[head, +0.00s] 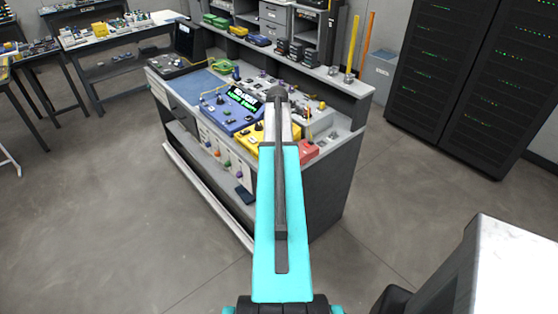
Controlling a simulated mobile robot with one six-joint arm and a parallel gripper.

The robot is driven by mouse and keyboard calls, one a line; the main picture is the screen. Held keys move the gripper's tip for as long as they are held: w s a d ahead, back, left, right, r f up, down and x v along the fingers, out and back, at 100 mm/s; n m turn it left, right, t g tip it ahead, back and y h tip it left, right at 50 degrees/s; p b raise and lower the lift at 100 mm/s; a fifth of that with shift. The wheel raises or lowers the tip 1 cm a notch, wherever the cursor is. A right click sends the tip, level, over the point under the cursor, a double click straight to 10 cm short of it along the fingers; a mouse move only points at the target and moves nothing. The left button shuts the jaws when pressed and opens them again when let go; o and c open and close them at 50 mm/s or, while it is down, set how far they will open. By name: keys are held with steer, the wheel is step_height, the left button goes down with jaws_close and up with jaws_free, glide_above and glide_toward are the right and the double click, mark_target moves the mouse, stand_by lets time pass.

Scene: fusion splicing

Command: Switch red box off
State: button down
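The red box (307,152) sits at the front right end of the grey workbench (326,196). My cyan arm crosses in front of the bench and hides the left part of the box. The box's switch is too small to make out, so I cannot tell whether it is on or off. My gripper's fingers do not show; the far end of my arm is a dark joint above the bench.
A yellow box (252,140) stands left of the red box, and a blue device with a lit green display (244,96) is beyond it. A white-topped surface (515,262) is at the lower right. Black server racks (478,72) stand at the back right.

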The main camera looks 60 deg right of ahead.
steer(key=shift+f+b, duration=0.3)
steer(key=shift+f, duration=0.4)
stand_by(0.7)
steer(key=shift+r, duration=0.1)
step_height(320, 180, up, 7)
steer(key=p, duration=0.4)
stand_by(0.9)
stand_by(0.4)
